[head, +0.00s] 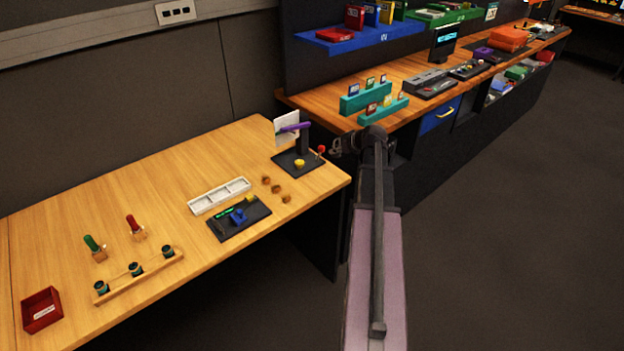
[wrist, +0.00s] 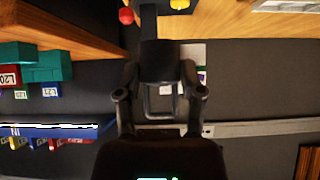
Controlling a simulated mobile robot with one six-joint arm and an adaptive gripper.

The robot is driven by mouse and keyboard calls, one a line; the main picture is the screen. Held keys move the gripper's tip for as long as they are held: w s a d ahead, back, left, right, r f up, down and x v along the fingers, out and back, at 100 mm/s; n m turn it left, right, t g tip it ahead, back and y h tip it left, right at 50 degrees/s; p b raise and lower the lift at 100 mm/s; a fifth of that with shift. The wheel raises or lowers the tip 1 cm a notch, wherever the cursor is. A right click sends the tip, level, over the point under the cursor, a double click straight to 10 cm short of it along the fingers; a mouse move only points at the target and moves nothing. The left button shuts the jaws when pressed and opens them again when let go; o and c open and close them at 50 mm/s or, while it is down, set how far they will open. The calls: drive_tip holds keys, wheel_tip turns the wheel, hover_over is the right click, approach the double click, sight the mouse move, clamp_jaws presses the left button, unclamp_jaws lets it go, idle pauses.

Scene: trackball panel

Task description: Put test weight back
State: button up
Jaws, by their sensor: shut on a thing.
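My gripper (head: 338,147) hangs in the air near the right corner of the desk, beside a small black stand (head: 303,140) with a purple arm and a red-tipped lever. In the wrist view my gripper (wrist: 160,78) shows both fingers, with a dark blocky shape between them. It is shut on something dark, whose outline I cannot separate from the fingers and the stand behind. I cannot tell whether this is the test weight. Several small brown pieces (head: 276,189) lie on the desk left of the stand; I cannot tell what they are.
A white tray (head: 220,196) and a dark panel (head: 240,218) with a blue part lie on the desk (head: 140,190). A red box (head: 42,310) and a wooden rack (head: 139,277) stand at the left. Teal card holders (head: 366,97) stand on the bench behind my gripper.

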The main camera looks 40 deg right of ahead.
drive_tip(key=shift+w, duration=0.45)
drive_tip(key=shift+w+a, duration=0.1)
drive_tip(key=shift+a, duration=0.05)
drive_tip(key=shift+a+f, duration=0.1)
drive_tip(key=s+a+f+b, duration=0.8)
drive_tip(key=a+f+b, duration=0.1)
drive_tip(key=a, duration=0.3)
drive_tip(key=shift+s+f+b, duration=0.15)
drive_tip(key=shift+s+b, duration=0.15)
drive_tip(key=shift+b, duration=0.05)
drive_tip(key=shift+w+d, duration=0.1)
drive_tip(key=shift+w, duration=0.05)
drive_tip(key=w+d, duration=0.3)
drive_tip(key=w+d+f+b, duration=0.1)
drive_tip(key=w+d, duration=0.2)
drive_tip(key=w, duration=0.1)
drive_tip(key=w+d, duration=0.3)
drive_tip(key=w, duration=0.1)
drive_tip(key=shift+d+f, duration=0.15)
drive_tip(key=shift+f, duration=0.05)
